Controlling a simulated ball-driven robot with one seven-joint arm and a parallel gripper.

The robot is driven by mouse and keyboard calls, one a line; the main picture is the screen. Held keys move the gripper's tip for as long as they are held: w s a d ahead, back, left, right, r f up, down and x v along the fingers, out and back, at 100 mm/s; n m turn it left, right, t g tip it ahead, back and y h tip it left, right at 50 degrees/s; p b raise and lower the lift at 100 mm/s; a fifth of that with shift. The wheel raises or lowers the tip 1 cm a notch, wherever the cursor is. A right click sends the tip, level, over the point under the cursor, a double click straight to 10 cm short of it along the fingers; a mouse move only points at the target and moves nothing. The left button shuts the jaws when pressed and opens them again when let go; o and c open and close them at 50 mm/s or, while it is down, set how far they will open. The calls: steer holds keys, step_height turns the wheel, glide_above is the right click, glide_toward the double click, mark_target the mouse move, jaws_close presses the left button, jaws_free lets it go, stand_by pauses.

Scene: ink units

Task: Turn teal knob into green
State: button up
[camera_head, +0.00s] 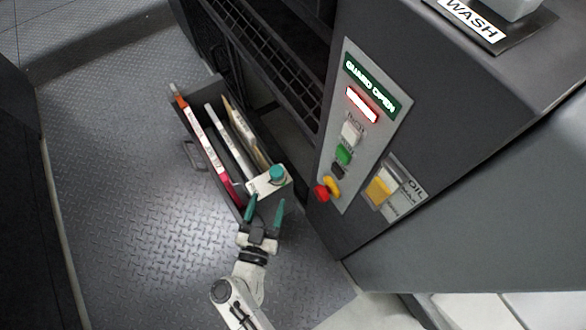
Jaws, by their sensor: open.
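A teal knob (278,174) sits on a small pale plate (262,186) at the near end of a dark open bin, close to the machine's side. The direction the knob points and any green mark around it are too small to tell. My gripper (265,209) is open, with teal-tipped fingers spread apart and nothing visible between them. It is just below the plate and knob in the picture, apart from the knob. Whether a fingertip touches the plate cannot be told.
The dark bin (187,138) holds several upright binders or boards. On the right, a machine panel (365,130) reads "GUARD OPEN" and has a lit red lamp, a green button (344,155) and a red-yellow control (328,188). Open patterned floor (110,190) lies left.

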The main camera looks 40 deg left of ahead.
mark_target(275, 177)
steer(key=b+x, duration=0.3)
steer(key=x, duration=0.7)
steer(key=shift+w+a+r, duration=0.1)
steer(key=c, duration=0.9)
steer(key=shift+c, duration=0.2)
